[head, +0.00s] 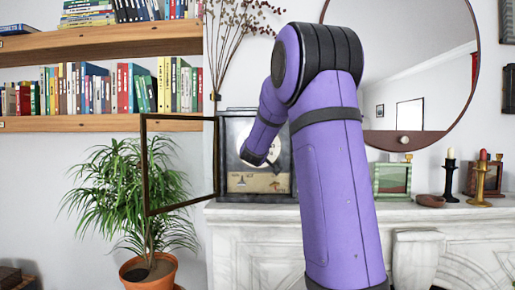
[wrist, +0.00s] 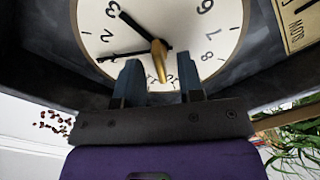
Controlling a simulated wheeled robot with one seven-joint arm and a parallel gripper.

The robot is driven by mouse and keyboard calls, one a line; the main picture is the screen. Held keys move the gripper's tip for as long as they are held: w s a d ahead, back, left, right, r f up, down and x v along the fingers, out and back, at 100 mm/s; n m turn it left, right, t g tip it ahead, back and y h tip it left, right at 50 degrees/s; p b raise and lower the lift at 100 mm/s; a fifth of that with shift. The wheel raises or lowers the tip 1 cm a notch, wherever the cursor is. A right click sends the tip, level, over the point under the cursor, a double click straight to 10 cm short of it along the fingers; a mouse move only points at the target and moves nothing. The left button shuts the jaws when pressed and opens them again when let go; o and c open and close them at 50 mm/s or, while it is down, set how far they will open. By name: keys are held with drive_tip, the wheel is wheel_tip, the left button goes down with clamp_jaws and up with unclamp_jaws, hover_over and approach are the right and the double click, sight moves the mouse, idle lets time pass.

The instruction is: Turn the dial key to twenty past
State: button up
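The clock (head: 232,125) stands on the mantel, its glass door (head: 181,207) swung open to the left. Its white dial (wrist: 215,35) fills the top of the wrist view, with black numerals and two black hands. A brass dial key (wrist: 159,62) sticks out from near the dial's middle. My gripper (wrist: 159,75) is at the key, its two dark fingers on either side with a visible gap to each. It holds nothing. In the head view, my arm's end hides part of the dial, and the key and fingertips cannot be made out.
The open door frame stands just left of my arm. A potted plant (head: 130,185) is below left, under book shelves (head: 100,123).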

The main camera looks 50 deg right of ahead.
drive_tip(key=shift+x, duration=0.9)
clamp_jaws()
